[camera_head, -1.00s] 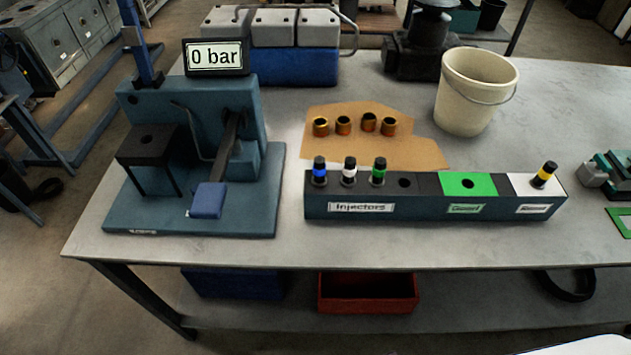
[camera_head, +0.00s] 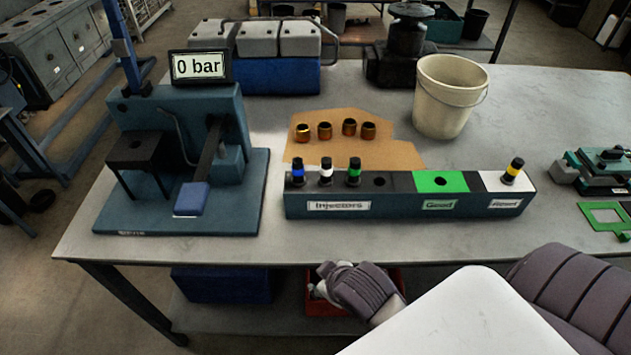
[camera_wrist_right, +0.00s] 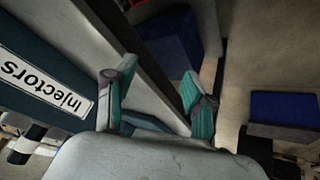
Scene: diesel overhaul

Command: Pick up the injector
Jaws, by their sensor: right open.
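Three injectors stand in the left part of the long rack (camera_head: 400,205): one with a blue band (camera_head: 298,172), one with a white band (camera_head: 325,171) and one with a green band (camera_head: 354,171). A yellow-banded injector (camera_head: 513,171) leans in the white section at the right end. In the right wrist view my right gripper (camera_wrist_right: 155,98) is open and empty, with the rack's Injectors label (camera_wrist_right: 42,84) to its left. In the head view my right arm is in front of the table edge, its fingers not clearly seen. My left gripper is not in view.
A blue test stand (camera_head: 180,150) with a 0 bar display (camera_head: 200,66) is left of the rack. Copper sleeves (camera_head: 325,131) sit on cardboard (camera_head: 395,153) behind it, near a bucket (camera_head: 446,98). A red bin (camera_head: 316,304) is below the table.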

